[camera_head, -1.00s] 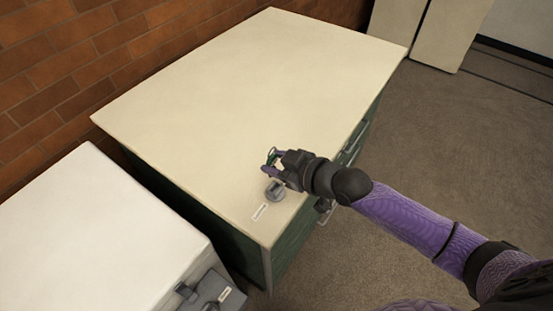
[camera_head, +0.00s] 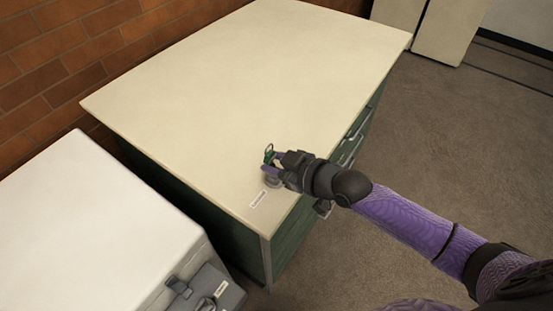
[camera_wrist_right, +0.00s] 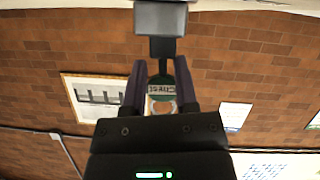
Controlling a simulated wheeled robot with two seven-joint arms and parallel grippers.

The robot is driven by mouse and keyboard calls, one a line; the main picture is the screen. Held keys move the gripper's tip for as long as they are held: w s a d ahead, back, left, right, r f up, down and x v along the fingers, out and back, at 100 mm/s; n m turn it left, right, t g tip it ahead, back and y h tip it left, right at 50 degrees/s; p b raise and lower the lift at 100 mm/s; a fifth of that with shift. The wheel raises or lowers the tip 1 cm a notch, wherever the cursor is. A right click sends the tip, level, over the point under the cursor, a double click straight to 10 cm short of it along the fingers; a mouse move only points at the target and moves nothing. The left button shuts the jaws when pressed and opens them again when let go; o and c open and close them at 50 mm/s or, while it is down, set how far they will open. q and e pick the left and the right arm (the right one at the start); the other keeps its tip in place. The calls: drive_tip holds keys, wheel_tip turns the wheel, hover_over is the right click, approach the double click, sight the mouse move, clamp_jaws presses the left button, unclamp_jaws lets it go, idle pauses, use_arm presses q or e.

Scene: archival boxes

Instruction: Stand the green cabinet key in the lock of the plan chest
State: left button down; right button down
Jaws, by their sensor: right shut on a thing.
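The green cabinet key (camera_head: 269,152) is in my right gripper (camera_head: 270,165), which is shut on it above the front corner of the plan chest (camera_head: 240,90). In the right wrist view a green part with a lettered tag (camera_wrist_right: 161,88) shows between the fingers (camera_wrist_right: 160,85). The grey lock (camera_head: 272,183) on the chest top is mostly hidden under the gripper in the head view. Whether the key touches the lock cannot be told. My left gripper is not in view.
A white cabinet (camera_head: 100,225) with a grey fitting (camera_head: 207,290) stands at the lower left. A brick wall (camera_head: 60,60) runs behind. The rest of the chest top is clear.

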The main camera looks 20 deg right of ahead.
drive_tip(key=shift+s+f, duration=0.15)
drive_tip(key=shift+f, duration=0.25)
drive_tip(key=c, duration=0.8)
unclamp_jaws()
drive_tip(key=o, duration=0.4)
drive_tip(key=shift+d+f, duration=0.1)
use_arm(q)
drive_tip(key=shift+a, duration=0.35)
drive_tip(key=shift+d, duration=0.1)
use_arm(e)
drive_tip(key=shift+d+r, duration=0.15)
drive_tip(key=shift+r, duration=0.2)
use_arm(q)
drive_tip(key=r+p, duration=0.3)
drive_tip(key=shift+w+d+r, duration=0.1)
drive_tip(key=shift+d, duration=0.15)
use_arm(e)
drive_tip(key=v, duration=0.9)
drive_tip(key=shift+s, duration=0.25)
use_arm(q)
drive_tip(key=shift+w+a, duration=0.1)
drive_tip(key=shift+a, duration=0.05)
use_arm(e)
drive_tip(key=shift+d, duration=0.1)
